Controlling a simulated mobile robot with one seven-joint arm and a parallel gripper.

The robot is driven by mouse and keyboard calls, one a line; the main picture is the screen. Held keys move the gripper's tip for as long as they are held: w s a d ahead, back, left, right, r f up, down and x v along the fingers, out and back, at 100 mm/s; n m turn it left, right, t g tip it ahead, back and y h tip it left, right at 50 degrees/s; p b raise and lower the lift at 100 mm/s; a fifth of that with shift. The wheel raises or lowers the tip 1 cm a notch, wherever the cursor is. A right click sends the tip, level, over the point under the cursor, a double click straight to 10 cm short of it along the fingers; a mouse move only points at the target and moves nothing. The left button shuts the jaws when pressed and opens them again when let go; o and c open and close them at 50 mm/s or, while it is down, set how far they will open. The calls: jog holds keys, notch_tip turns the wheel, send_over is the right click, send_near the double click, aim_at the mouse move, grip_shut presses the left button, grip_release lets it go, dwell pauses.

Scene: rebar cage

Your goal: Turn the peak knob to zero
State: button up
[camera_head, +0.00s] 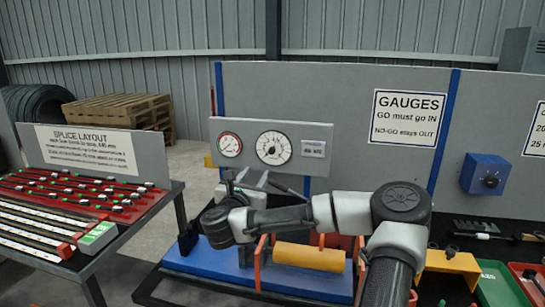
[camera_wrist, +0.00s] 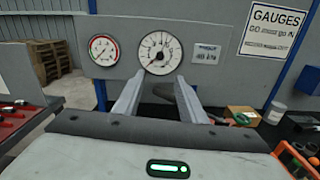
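A grey panel (camera_head: 225,170) carries a large white dial gauge (camera_head: 273,148) and a smaller red-rimmed gauge (camera_head: 229,145). The large gauge (camera_wrist: 159,52) has a small dark centre and dark pointer marks; I cannot tell which part is the peak knob or read its setting. My gripper (camera_head: 258,178) is in front of and below the large gauge. In the wrist view my gripper (camera_wrist: 155,80) has its two fingers apart, with nothing held between them. The fingertips look just below the large gauge; contact cannot be told.
A blue box with a black knob (camera_head: 490,180) is on the wall at right. A blue-based machine with a yellow roller (camera_head: 308,256) stands below my arm. The splice table (camera_head: 118,240) is at left. Trays (camera_head: 500,285) lie at lower right.

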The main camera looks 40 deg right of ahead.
aim_at(271, 152)
jog(key=p+x, duration=0.1)
jog(key=x, duration=1.6)
jog(key=shift+d+p, duration=0.15)
jog(key=shift+p, duration=0.25)
jog(key=shift+c, duration=0.3)
grip_shut()
